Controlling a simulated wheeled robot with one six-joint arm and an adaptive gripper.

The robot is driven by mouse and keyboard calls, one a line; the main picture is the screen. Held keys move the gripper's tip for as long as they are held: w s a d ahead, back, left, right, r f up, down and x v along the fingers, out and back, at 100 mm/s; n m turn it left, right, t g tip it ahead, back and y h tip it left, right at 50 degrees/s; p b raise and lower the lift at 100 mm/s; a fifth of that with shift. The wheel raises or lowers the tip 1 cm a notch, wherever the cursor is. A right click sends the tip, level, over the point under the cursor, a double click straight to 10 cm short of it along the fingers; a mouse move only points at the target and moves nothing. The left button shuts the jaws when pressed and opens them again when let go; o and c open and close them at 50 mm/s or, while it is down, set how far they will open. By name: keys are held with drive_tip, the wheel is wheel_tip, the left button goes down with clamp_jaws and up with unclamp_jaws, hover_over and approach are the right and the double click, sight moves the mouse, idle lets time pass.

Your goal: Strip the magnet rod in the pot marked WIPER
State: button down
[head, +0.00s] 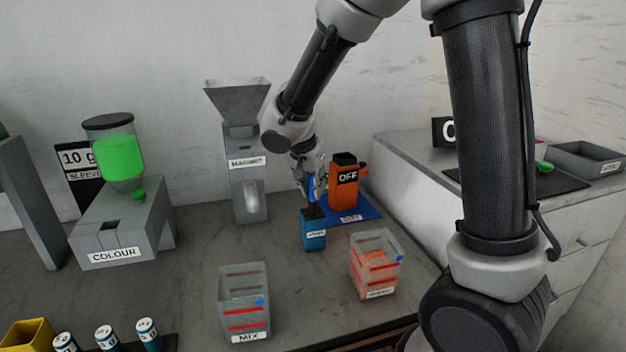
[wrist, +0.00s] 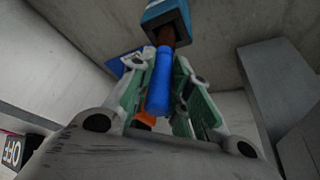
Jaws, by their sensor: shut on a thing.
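My gripper (head: 314,190) is shut on the blue handle of the magnet rod, pointing down over the table. The blue handle (wrist: 158,85) shows between the green-padded fingers in the wrist view. A dark reddish-brown part of the rod (wrist: 167,35) runs from the handle to the opening of a small blue pot (head: 314,236). The rod's lower end is hidden inside or behind the rim; I cannot tell how deep it is. The pot also shows in the wrist view (wrist: 160,16). It stands upright; its white label is too small to read.
An orange unit marked OFF (head: 344,190) stands on a blue base close behind the pot. A clear MIX container (head: 244,300) and a clear container with orange contents (head: 375,265) stand in front. A grey hopper machine (head: 247,185) is behind left, the COLOUR dispenser (head: 120,225) farther left.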

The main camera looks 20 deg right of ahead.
drive_tip(key=shift+f, duration=1.6)
drive_tip(key=shift+r, duration=5.4)
